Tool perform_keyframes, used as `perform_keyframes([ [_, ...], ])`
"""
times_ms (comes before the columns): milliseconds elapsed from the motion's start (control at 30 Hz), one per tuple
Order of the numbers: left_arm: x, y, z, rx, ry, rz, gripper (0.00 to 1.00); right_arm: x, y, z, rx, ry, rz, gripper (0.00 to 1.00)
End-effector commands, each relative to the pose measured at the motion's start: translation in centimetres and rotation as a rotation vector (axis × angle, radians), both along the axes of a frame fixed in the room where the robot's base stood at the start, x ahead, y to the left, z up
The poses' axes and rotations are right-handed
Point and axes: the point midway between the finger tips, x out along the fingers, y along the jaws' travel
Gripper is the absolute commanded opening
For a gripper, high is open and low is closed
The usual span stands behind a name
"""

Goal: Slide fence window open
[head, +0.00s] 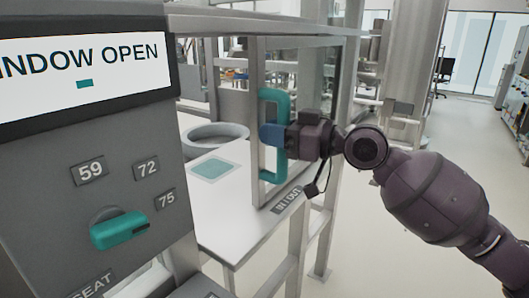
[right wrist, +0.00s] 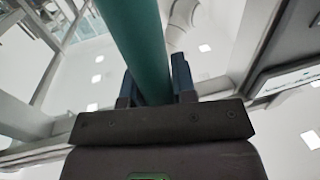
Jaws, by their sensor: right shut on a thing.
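The fence window (head: 310,70) is a clear panel in a grey metal frame, at the middle of the head view. A teal D-shaped handle (head: 271,95) stands upright on its frame. My right gripper (head: 270,135) is shut on the handle's vertical bar. In the right wrist view the teal handle (right wrist: 138,40) runs between the two dark blue fingers of the gripper (right wrist: 157,88). My left gripper does not show.
A control panel (head: 60,180) with a teal knob (head: 120,230) stands close at the left. Behind the fence, a white table (head: 225,225) bears a grey ring (head: 215,133) and a teal square (head: 212,169). Open floor (head: 390,260) lies at the right.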

Motion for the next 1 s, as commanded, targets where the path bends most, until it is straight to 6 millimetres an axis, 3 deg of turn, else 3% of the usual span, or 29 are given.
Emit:
perform_keyframes([
  [33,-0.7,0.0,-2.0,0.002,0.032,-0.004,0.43,1.6,-0.7,-1.7,0.003,0.015,-0.004,0.00],
  [400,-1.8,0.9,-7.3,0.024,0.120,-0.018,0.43,8.8,-5.5,-1.7,0.004,0.018,-0.005,0.00],
  [500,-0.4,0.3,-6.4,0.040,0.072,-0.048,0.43,10.8,-6.9,-1.5,0.004,0.018,-0.004,0.00],
  [800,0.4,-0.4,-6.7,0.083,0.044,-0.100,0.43,16.4,-10.7,-1.0,0.003,0.013,-0.002,0.00],
  [1000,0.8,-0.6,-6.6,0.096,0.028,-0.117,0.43,18.7,-12.4,-0.5,0.002,0.007,-0.001,0.00],
])
